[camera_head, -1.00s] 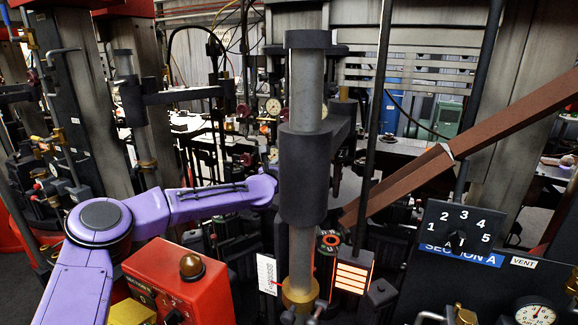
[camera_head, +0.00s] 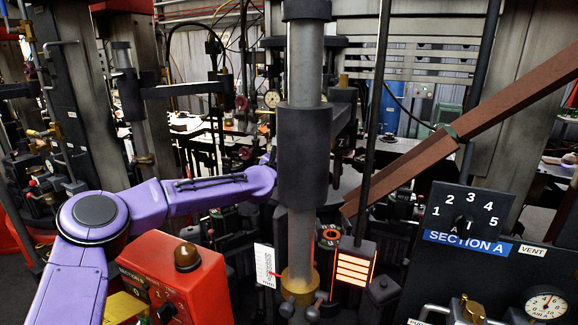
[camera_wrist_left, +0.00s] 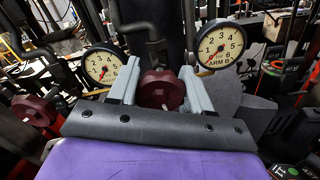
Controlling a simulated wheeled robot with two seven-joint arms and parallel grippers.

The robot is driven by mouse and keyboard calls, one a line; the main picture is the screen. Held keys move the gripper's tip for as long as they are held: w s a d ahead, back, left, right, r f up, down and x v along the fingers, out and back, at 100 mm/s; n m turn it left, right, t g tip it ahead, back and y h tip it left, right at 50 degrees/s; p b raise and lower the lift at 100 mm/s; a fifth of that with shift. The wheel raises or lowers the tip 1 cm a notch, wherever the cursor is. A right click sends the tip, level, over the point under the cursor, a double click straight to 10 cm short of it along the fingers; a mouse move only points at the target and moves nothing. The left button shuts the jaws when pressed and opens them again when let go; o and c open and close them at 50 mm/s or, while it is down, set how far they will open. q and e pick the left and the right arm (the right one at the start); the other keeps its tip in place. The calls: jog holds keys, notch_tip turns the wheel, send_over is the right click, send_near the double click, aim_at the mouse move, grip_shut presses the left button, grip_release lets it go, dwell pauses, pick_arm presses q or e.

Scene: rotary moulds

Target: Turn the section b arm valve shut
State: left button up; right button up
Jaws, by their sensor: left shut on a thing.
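The section b arm valve shows in the left wrist view as a dark red round knob (camera_wrist_left: 160,91) below a dark pipe. A white gauge marked ARM B (camera_wrist_left: 220,46) is just to its right. My left gripper (camera_wrist_left: 160,74) has its two grey fingers on either side of this knob and is shut on it. In the head view my purple left arm reaches in from the left. Its far end goes behind the black sleeve of an upright column, so the gripper and valve are hidden there. The knob's turn angle cannot be read. My right gripper is in neither view.
A second gauge (camera_wrist_left: 102,66) and another dark red knob (camera_wrist_left: 35,110) are at left in the wrist view. In the head view, the upright column (camera_head: 302,240), a red box (camera_head: 170,280), a sloping brown beam (camera_head: 460,130) and the SECTION A panel (camera_head: 464,243) crowd the space.

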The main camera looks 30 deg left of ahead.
pick_arm(q)
jog(key=m+b, duration=0.2)
jog(key=m, duration=0.2)
jog(key=shift+m, duration=0.4)
jog(key=shift+a+f+m+b, duration=0.15)
jog(key=shift+m+b, duration=1.05)
jog(key=shift+m, duration=4.55)
jog(key=shift+d+f+m+b, duration=0.15)
jog(key=shift+m+b, duration=1.05)
jog(key=shift+m, duration=4.5)
jog(key=shift+a+f+m+b, duration=0.15)
jog(key=shift+m+b, duration=1.05)
jog(key=shift+m, duration=4.55)
jog(key=o, duration=1)
jog(key=shift+o, duration=0.2)
